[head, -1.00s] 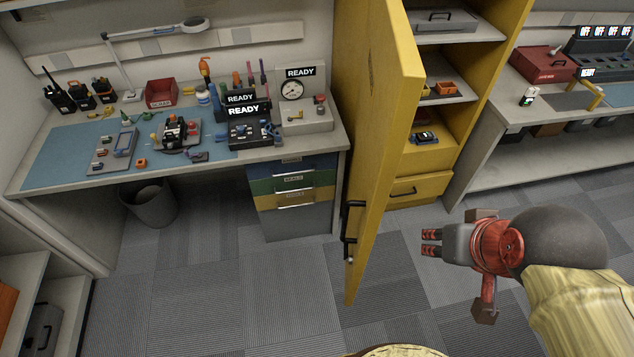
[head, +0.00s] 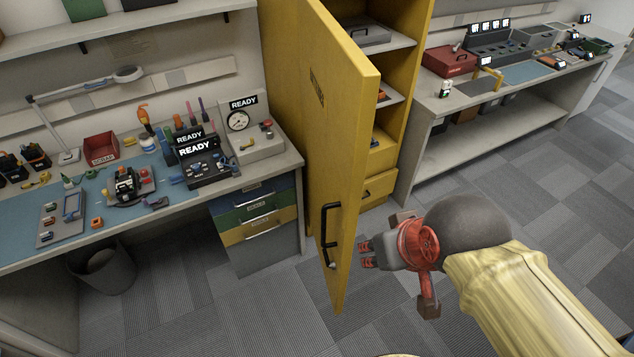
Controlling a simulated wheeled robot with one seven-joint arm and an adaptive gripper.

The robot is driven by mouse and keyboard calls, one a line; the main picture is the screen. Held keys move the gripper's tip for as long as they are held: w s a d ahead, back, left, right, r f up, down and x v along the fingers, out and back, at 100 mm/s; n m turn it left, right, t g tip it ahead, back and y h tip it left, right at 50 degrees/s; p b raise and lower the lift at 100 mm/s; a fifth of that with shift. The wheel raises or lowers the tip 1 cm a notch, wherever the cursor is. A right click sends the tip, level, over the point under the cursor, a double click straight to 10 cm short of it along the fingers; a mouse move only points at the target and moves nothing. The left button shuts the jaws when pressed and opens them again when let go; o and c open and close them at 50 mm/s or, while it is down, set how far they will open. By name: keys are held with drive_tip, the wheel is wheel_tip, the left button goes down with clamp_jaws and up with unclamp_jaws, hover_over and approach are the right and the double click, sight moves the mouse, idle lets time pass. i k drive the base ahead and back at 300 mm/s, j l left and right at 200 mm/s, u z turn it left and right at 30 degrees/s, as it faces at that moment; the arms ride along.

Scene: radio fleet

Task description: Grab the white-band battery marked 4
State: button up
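I cannot make out a white-band battery marked 4 for certain. A small white and dark item with a bit of green (head: 446,89) stands at the left end of the right bench; any number on it is too small to read. My gripper (head: 366,255) is low over the floor, just right of the yellow cabinet door's lower edge and far from that item. Its two fingers point left with a gap between them, and nothing shows in the gap.
The open yellow cabinet door (head: 318,130) stands left of my gripper and hides much of the shelves. The right bench (head: 470,118) holds a red case (head: 448,62) and a charger-like dark unit (head: 500,42). The left bench is cluttered. Carpet floor at right is clear.

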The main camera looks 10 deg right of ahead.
sight(446, 85)
drive_tip(key=i+l, duration=0.25)
drive_tip(key=l, duration=0.25)
drive_tip(key=i+l, duration=0.3)
drive_tip(key=l, duration=0.2)
drive_tip(key=i+l, duration=0.25)
drive_tip(key=l, duration=0.25)
drive_tip(key=i+l, duration=0.3)
drive_tip(key=l, duration=0.2)
drive_tip(key=i+l, duration=0.25)
drive_tip(key=l, duration=0.25)
drive_tip(key=i+l+z, duration=0.1)
drive_tip(key=i+l, duration=0.15)
drive_tip(key=l, duration=0.3)
drive_tip(key=i+l, duration=0.3)
drive_tip(key=l, duration=0.15)
drive_tip(key=i+l, duration=0.3)
drive_tip(key=l, duration=0.2)
